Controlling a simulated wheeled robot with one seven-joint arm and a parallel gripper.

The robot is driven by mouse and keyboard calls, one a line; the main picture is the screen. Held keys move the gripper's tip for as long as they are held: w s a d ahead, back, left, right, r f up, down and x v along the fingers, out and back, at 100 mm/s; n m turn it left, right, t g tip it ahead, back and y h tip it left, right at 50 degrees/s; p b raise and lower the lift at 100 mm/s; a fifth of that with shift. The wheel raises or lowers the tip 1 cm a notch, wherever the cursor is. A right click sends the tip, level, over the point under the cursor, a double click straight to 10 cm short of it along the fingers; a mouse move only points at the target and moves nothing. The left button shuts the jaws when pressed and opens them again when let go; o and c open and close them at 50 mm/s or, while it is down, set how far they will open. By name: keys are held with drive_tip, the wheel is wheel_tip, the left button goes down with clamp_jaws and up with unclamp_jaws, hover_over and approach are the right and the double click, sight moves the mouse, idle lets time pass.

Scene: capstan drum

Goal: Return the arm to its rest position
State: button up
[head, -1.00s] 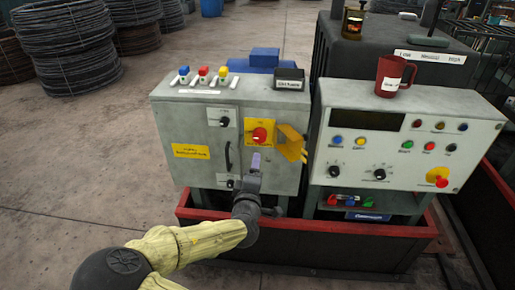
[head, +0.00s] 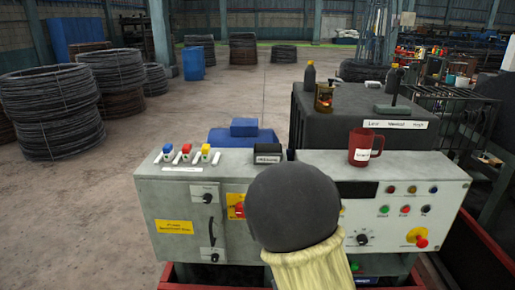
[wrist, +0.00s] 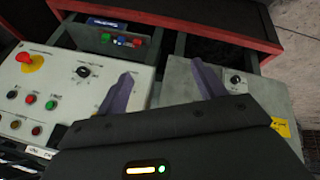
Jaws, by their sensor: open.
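My gripper (wrist: 162,67) shows only in the wrist view, its two purple fingers spread wide with nothing between them. Beyond them, upside down, are the white control panel (wrist: 65,70) on the left and the grey cabinet (wrist: 180,88) on the right. No contact with either is visible. In the head view my dark round arm joint and yellow-sleeved link rise in front of the grey cabinet (head: 176,195) and the control panel (head: 400,170). They hide the middle between the two; the gripper is out of that view.
A red mug (head: 364,148) stands on the control panel's top. A dark machine housing (head: 345,112) stands behind. Wire coils (head: 50,112) and a blue barrel (head: 193,63) stand on the floor, open at left.

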drive_tip(key=s+d+r+m+g+y+p, duration=0.1)
drive_tip(key=s+d+r+m+g+p, duration=0.2)
drive_tip(key=s+r, duration=0.8)
wheel_tip(320, 180, up, 3)
drive_tip(key=shift+s+d+f+m+y+p, duration=0.2)
drive_tip(key=shift+d+m+y+p, duration=0.2)
drive_tip(key=shift+d+p, duration=0.35)
drive_tip(key=shift+d, duration=0.1)
idle(0.9)
